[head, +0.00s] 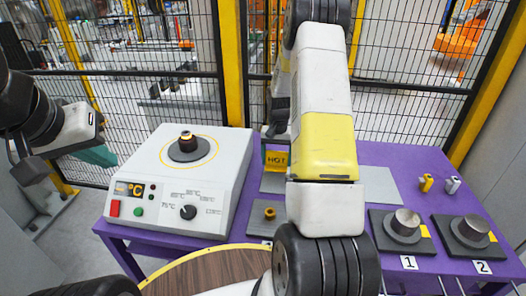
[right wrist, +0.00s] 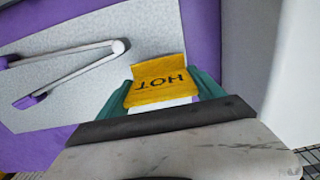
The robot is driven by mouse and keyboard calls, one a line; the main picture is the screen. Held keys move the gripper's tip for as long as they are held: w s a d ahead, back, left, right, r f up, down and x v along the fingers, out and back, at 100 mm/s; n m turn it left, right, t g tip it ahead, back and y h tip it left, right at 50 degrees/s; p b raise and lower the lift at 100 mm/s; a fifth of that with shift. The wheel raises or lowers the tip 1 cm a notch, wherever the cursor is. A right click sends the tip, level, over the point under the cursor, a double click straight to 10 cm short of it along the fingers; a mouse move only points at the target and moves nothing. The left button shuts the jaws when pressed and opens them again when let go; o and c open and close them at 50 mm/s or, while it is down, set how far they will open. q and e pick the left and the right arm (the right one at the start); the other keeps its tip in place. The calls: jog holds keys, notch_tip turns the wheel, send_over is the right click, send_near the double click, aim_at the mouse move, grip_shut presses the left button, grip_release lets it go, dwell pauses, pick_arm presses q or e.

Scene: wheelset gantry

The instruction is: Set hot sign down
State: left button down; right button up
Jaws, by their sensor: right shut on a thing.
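The lettering looks upside down there. Whether the sign's lower edge touches the table I cannot tell.
A white heater (head: 150,190) with a small ring on its round plate stands on the purple table (head: 410,158). A grey sheet (right wrist: 60,75) carries a white hinged tool (right wrist: 75,65). Two black stands with metal cylinders (head: 404,225) (head: 472,232) sit at the right. Mesh fencing stands behind.

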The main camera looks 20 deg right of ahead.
jog(key=shift+f, duration=0.9)
jog(key=o, duration=1.4)
jog(key=shift+f, duration=0.1)
jog(key=shift+c, duration=0.2)
notch_tip(320, 180, up, 12)
jog(key=shift+f, duration=0.1)
jog(key=s+a+r+n+t+y, duration=0.1)
jog(key=s+a+r+n+t, duration=0.1)
jog(key=s+a+r, duration=0.55)
jog(key=s+a+r+n+t, duration=0.2)
jog(key=s+a+r, duration=0.2)
jog(key=s+r, duration=0.65)
jog(key=s+a+r+n+t+y, duration=0.1)
jog(key=s+a+r+t, duration=0.1)
jog(key=s, duration=0.7)
jog(key=shift+a+r+n, duration=0.35)
jog(key=shift+a+n, duration=0.05)
jog(key=shift+a, duration=0.25)
